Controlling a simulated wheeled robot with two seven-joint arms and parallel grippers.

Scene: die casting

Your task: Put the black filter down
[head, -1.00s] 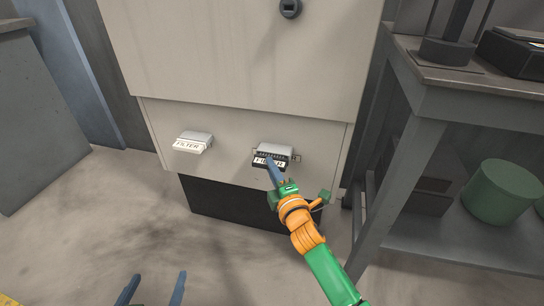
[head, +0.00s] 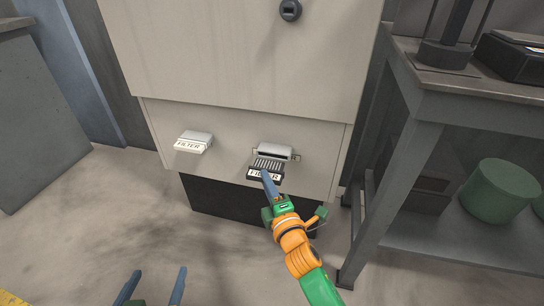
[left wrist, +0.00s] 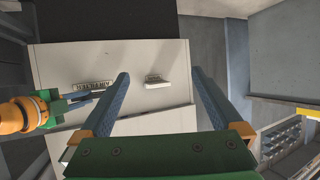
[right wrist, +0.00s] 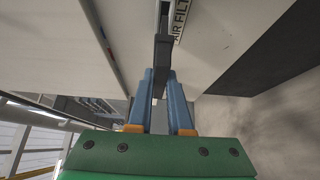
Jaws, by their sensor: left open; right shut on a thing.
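The black filter (head: 268,168) has a ribbed top and a white label on its front. It sticks out in front of the right-hand slot housing (head: 276,151) of the beige machine; I cannot tell whether its rear end is still inside. My right gripper (head: 265,175) is shut on the filter's front edge. The right wrist view shows the fingers (right wrist: 161,75) closed on the dark filter (right wrist: 163,52). My left gripper (head: 153,276) is open and empty, low in the head view; its spread fingers (left wrist: 160,78) show in the left wrist view.
A white filter (head: 193,143) sits in the machine's left slot. A grey table (head: 470,100) stands at the right, with a green drum (head: 499,190) on its lower shelf. A dark recess (head: 225,205) lies under the machine. The floor (head: 100,220) in front at left is clear.

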